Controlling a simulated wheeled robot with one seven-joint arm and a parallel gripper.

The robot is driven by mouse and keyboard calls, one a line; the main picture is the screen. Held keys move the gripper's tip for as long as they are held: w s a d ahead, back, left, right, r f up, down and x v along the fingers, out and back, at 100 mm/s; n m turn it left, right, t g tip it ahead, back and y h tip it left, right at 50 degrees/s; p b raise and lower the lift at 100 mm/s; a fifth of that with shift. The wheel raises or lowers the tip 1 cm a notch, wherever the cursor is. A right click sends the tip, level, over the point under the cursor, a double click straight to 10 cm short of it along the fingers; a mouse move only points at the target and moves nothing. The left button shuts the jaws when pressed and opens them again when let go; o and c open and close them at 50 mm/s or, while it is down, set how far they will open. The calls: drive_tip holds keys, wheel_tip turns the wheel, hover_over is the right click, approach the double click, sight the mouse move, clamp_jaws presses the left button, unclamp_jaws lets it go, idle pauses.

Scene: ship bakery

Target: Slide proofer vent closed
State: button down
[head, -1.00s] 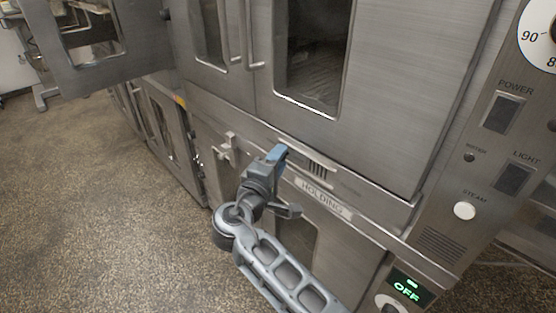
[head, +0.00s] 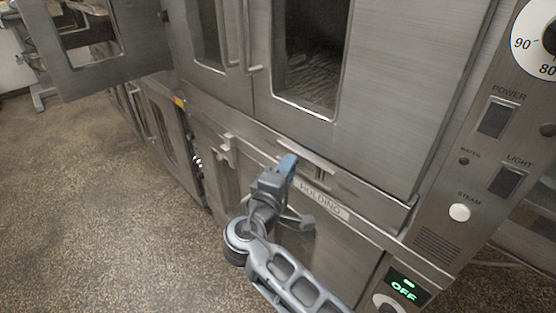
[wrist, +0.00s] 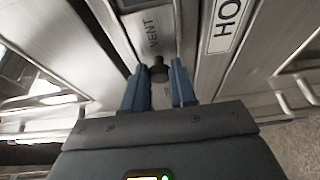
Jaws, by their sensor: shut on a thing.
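The proofer vent is a metal slide plate marked VENT (wrist: 152,35), with a dark knob (wrist: 159,72) on it. In the head view the vent (head: 321,173) lies in the rail below the upper oven door, above the HOLDING label (head: 324,201). My gripper (head: 286,164) is at the left end of this vent. In the wrist view my gripper's blue fingers (wrist: 159,84) stand on both sides of the knob, shut on it. In the head view the knob is hidden behind the fingers, and the slots are hardly visible.
A latch (head: 228,150) sticks out of the front left of my gripper. The upper door's handle (head: 248,45) and an open door (head: 95,45) are farther up and left. A control panel (head: 485,150) stands at right. The floor at left is clear.

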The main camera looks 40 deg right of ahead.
sight(307, 168)
drive_tip(key=s, duration=0.4)
drive_tip(key=shift+f, duration=0.1)
drive_tip(key=shift+s, duration=0.1)
drive_tip(key=c, duration=0.9)
unclamp_jaws()
drive_tip(key=shift+a, duration=0.15)
drive_tip(key=b+v, duration=0.1)
drive_tip(key=v, duration=0.6)
drive_tip(key=shift+s+a, duration=0.15)
drive_tip(key=shift+a, duration=0.1)
